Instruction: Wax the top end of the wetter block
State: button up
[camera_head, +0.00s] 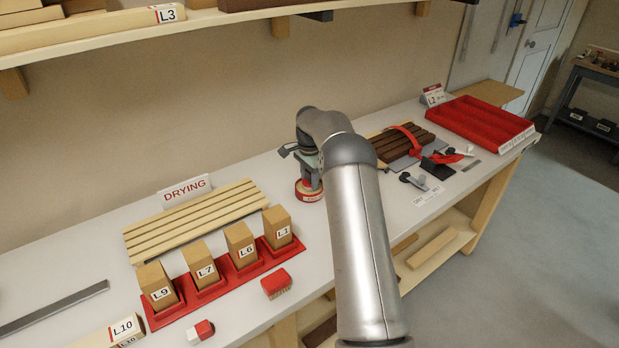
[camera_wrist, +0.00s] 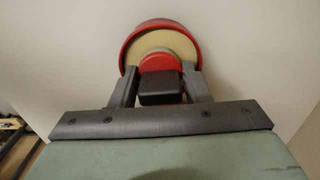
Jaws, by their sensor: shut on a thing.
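Four-sided wooden blocks L9 (camera_head: 158,285), L7 (camera_head: 204,262), L6 (camera_head: 241,241) and L1 (camera_head: 279,222) stand upright in a red rack (camera_head: 214,282). Which is wetter cannot be told by eye. A round red tin (camera_head: 308,193) with a cream inside stands on the bench behind them; it also shows in the wrist view (camera_wrist: 128,44). My gripper (camera_head: 309,172) is directly above the tin, pointing down. In the wrist view its fingers (camera_wrist: 159,84) are shut on a red round-ended applicator (camera_wrist: 160,62) with a black part, over the cream. Whether it touches the cream cannot be told.
A slatted rack (camera_head: 196,220) by the DRYING sign (camera_head: 185,191) is empty. A red brush (camera_head: 276,283) and a red-and-white piece (camera_head: 201,331) lie in front. A meter (camera_head: 414,181), dark slats (camera_head: 402,148) and a red tray (camera_head: 476,122) are at right. A shelf (camera_head: 240,15) overhangs.

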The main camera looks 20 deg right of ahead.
jog(key=shift+r+p, duration=1.95)
jog(key=shift+r, duration=1.55)
